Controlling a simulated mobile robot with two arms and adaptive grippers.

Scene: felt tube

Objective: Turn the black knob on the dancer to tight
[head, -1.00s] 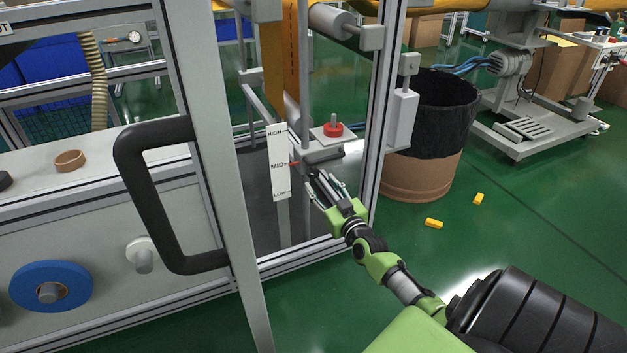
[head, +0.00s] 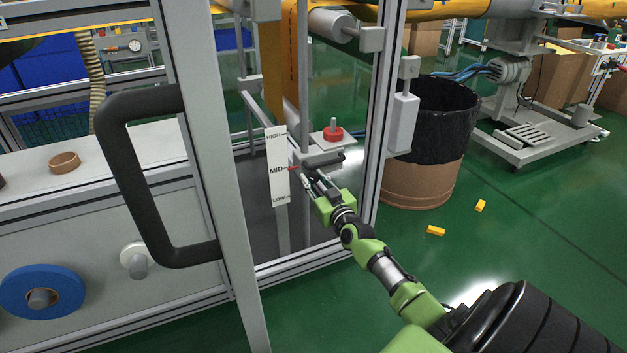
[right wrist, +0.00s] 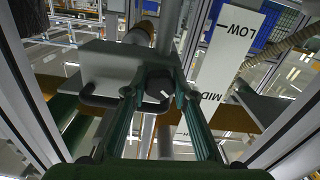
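The dancer's white scale (head: 277,166), marked HIGH, MID and LOW, stands inside the machine frame, with a red pointer (head: 294,168) near MID. It shows upside down in the right wrist view (right wrist: 222,62). My right gripper (head: 310,182) is beside the scale, below a dark bar (head: 328,160). In the right wrist view, its two fingers (right wrist: 161,92) are apart, one on each side of a black knob (right wrist: 161,88) with a white mark. I cannot tell whether the fingertips touch it. The knob is hard to make out in the head view. My left gripper is out of view.
A red knob (head: 333,133) sits on a grey plate behind the bar. A frame post (head: 388,120) stands right of my right gripper; a door with a black handle (head: 145,190) is at left. A lined bin (head: 425,180) and yellow blocks (head: 436,230) are at right.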

